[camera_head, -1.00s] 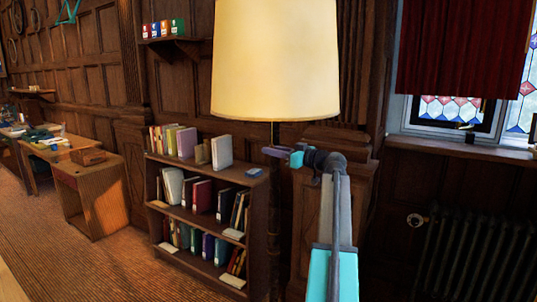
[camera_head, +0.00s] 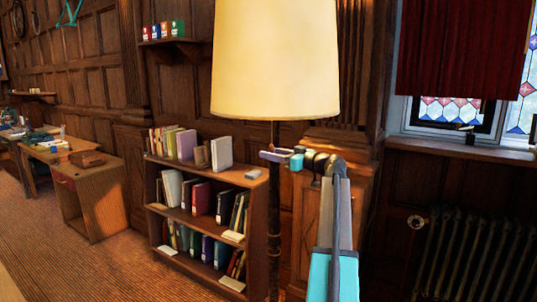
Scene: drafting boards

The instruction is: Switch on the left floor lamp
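The floor lamp (camera_head: 275,62) has a large cream shade, bright and pale, and a thin dark pole (camera_head: 274,215) running down beside the bookcase. Its base is out of view, and no separate switch can be made out. My gripper (camera_head: 274,156) is at the pole just below the shade, its fingers pointing left and appearing to overlap or touch the pole. The fingers are too small to show a gap between them. Only this one floor lamp is in view.
A low bookcase (camera_head: 205,186) full of books stands left of the pole. A wooden cabinet (camera_head: 318,138) stands close behind my arm. A radiator (camera_head: 470,255) is under the window at right. Desks (camera_head: 60,153) line the far left wall, with open floor (camera_head: 60,240) before them.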

